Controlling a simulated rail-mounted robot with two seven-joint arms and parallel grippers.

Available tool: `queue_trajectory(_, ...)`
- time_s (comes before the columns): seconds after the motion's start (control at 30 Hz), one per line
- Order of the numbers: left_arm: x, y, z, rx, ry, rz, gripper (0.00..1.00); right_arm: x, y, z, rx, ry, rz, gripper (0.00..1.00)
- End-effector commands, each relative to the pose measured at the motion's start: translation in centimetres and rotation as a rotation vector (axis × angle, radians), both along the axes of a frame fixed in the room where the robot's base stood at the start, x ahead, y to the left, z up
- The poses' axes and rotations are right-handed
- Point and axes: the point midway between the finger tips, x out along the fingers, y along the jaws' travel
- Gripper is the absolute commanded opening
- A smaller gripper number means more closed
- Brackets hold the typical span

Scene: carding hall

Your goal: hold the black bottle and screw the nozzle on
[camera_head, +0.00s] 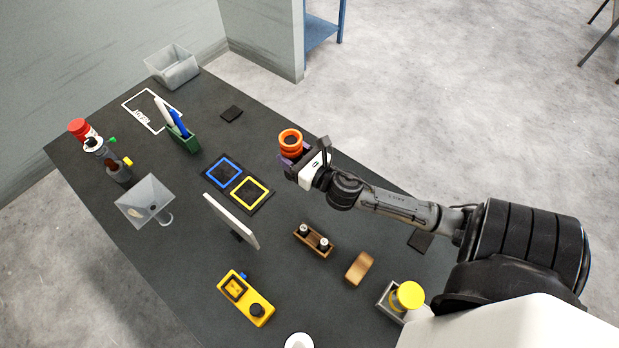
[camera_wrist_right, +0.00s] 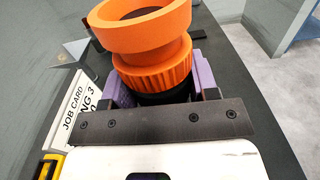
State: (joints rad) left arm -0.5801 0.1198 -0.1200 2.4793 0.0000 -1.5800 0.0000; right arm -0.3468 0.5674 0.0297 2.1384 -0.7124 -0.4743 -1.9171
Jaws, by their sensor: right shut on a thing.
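My right gripper (camera_head: 292,155) is shut on an orange piece (camera_head: 290,138) above the right half of the table. In the right wrist view this piece (camera_wrist_right: 152,45) has a wide flared rim and a ribbed collar. A black part (camera_wrist_right: 165,98) shows just below the collar, between the purple fingers. Whether that black part is the bottle or part of the orange piece I cannot tell. My left gripper is not in view.
The dark table (camera_head: 190,300) holds blue and yellow square frames (camera_head: 222,171), an upright sign (camera_head: 232,219), a wooden holder (camera_head: 314,241), a yellow device (camera_head: 246,298), a grey tapered stand (camera_head: 146,200), a green pen box (camera_head: 184,137) and a grey bin (camera_head: 172,67).

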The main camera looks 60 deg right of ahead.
Motion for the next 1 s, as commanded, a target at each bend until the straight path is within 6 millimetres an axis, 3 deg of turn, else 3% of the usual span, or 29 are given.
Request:
queue_trajectory(0.03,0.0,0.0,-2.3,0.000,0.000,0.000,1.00,-1.2,-2.1,-2.2,-0.003,0.002,-0.049,0.00)
queue_trajectory(0.1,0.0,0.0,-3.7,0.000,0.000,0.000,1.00,-2.6,-4.7,-3.3,-0.003,0.002,-0.108,0.00)
queue_trajectory(0.3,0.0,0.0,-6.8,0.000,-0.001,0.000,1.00,-6.3,-10.6,-5.0,-0.004,0.000,-0.247,0.00)
queue_trajectory(0.4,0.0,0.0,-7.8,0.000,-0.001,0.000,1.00,-7.7,-12.6,-5.3,-0.002,-0.001,-0.294,0.00)
queue_trajectory(0.6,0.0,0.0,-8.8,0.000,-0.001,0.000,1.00,-9.3,-14.8,-5.3,-0.001,-0.002,-0.347,0.00)
queue_trajectory(1.0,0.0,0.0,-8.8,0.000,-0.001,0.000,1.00,-9.7,-15.2,-5.1,0.001,-0.003,-0.357,0.00)
